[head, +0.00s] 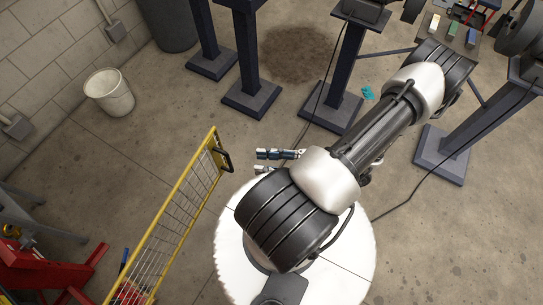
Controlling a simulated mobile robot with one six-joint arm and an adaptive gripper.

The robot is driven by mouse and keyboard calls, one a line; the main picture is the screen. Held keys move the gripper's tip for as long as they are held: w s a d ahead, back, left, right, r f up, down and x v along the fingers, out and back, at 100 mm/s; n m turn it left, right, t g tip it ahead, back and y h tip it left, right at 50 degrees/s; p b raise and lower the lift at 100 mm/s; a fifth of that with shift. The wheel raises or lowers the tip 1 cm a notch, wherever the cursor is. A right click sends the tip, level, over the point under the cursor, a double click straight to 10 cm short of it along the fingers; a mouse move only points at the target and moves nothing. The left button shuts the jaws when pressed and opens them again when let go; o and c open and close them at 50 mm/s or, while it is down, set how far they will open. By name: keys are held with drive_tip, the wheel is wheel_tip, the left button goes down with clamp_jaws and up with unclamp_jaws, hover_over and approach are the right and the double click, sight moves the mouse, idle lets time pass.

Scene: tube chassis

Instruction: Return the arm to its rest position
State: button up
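My arm crosses the view from the lower middle to the upper right, with its grey links and white joint covers seen from above. My gripper (262,162) pokes out to the left from beneath the arm, over bare floor. Its two dark fingertips show apart with a gap between them, and nothing is seen between them. The gripper's wrist and base are mostly hidden under the arm.
A yellow mesh barrier (178,205) stands left of my gripper, close to it in the picture. Dark posts on square feet (252,99) stand beyond. A white bucket (109,93) is by the wall. A teal item (368,93) lies near a post. Open floor lies upper left.

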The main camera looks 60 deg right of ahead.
drive_tip(key=shift+v, duration=0.75)
drive_tip(key=shift+r, duration=0.1)
